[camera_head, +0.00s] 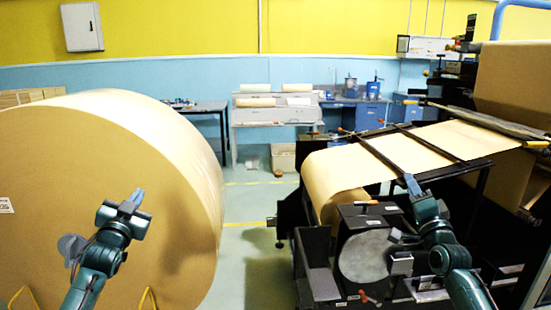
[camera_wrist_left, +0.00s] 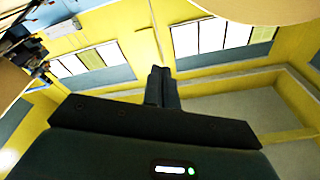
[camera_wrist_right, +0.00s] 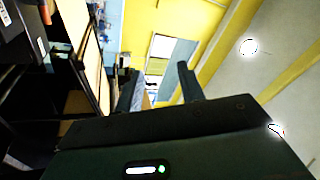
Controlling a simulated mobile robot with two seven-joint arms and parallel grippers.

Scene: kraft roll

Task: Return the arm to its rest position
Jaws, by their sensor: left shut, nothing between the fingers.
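My left gripper (camera_head: 135,197) points up in front of the flat end of the large kraft roll (camera_head: 90,150). In the left wrist view its two fingers (camera_wrist_left: 160,72) are together, with nothing between them. My right gripper (camera_head: 411,182) is raised in front of the black machine frame and the kraft web. In the right wrist view its fingers (camera_wrist_right: 160,85) stand apart with nothing held between them. I cannot tell how far the right gripper is from the frame.
The kraft web (camera_head: 335,173) runs over the black machine (camera_head: 315,265) on the right. A grey aisle with yellow floor lines (camera_head: 250,222) lies between roll and machine. A workbench (camera_head: 275,112), a dark table (camera_head: 205,107) and blue cabinets (camera_head: 355,113) stand at the back.

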